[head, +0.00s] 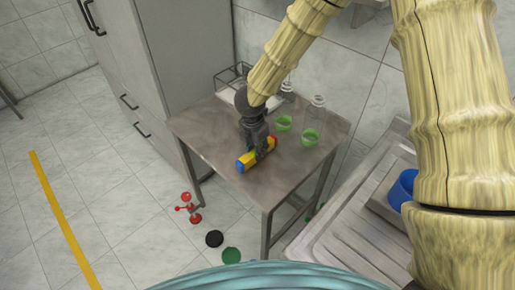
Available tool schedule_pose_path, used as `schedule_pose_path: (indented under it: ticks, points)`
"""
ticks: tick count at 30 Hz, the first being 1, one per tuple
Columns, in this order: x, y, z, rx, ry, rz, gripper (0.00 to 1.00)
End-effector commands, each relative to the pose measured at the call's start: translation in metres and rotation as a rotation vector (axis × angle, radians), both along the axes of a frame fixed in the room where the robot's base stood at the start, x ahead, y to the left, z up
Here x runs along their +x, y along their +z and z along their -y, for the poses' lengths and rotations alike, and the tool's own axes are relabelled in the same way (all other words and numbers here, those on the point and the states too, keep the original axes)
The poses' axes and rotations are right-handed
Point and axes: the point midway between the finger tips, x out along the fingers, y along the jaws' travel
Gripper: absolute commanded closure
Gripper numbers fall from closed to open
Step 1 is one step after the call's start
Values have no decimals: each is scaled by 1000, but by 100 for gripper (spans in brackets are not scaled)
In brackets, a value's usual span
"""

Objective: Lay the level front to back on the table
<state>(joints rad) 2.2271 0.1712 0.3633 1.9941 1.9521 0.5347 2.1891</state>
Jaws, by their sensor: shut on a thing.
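The level (246,162) is a short yellow bar with a blue end at the lower left and a red end at the upper right. It is at the front part of the small grey table (205,133), lying slantwise in the picture. My gripper (259,150) comes down from above and is shut on the level near its middle, hiding part of it. I cannot tell whether the level touches the tabletop or is held just above it.
Green cups (310,136) and clear bottles (317,107) stand at the table's right and back. A wire rack (228,76) is at the back left. A metal sink counter (345,220) with a blue bowl (402,188) is at right. A red object (190,207) and round lids (214,239) lie on the floor.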

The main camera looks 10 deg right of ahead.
Motion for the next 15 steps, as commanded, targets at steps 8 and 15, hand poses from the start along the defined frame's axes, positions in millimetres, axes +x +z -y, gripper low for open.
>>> schedule_pose_path:
  ticks: [8,15]
  points:
    - [0,-6,0,0,0,0,100]
    - [0,-6,0,0,0,0,72]
